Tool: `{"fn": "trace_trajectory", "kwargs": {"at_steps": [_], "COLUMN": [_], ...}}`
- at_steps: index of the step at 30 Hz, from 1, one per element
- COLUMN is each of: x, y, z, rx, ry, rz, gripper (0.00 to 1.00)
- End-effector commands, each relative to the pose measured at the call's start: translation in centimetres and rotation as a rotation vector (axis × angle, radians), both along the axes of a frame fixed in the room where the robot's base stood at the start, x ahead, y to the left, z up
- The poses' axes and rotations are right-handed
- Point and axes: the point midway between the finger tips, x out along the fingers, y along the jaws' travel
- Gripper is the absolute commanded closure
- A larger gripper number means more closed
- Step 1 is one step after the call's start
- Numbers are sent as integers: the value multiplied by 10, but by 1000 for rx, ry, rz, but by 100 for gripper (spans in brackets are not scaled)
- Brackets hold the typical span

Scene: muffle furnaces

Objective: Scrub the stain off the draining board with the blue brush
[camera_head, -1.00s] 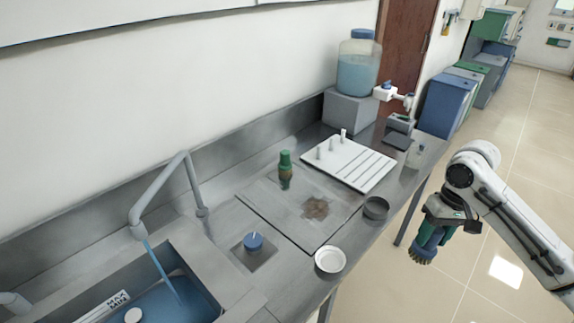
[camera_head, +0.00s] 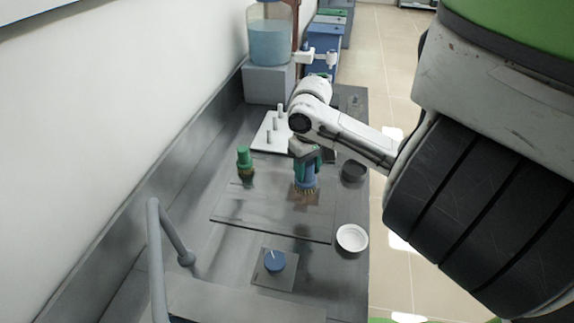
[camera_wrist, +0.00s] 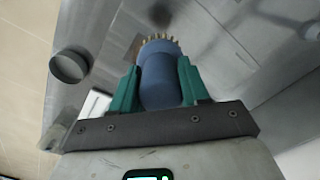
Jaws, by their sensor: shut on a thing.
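My gripper (camera_head: 305,165) is shut on the blue brush (camera_head: 308,182) and holds it upright, bristles down, over the draining board (camera_head: 250,207). The brush also shows between the green fingers in the wrist view (camera_wrist: 160,80), its tan bristles pointing away from the camera. The brown stain (camera_head: 300,199) is on the board at the bristles and is partly hidden by the brush. I cannot tell for certain whether the bristles touch the board.
A green-capped bottle (camera_head: 245,162) stands at the board's left back. A white dish (camera_head: 352,238) and a grey bowl (camera_head: 354,171) are to the right. A blue knob (camera_head: 274,261) lies in front, near the tap (camera_head: 160,250). A white peg rack (camera_head: 268,140) stands behind.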

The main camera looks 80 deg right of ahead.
Motion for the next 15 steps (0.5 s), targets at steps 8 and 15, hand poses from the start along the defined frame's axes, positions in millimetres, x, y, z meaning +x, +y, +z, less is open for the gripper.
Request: {"fn": "trace_trajectory", "kwargs": {"at_steps": [8, 15], "x": [0, 0], "y": [0, 0], "z": [-22, -43], "rx": [2, 2], "ry": [1, 1], "rz": [-2, -1], "gripper": [84, 84]}}
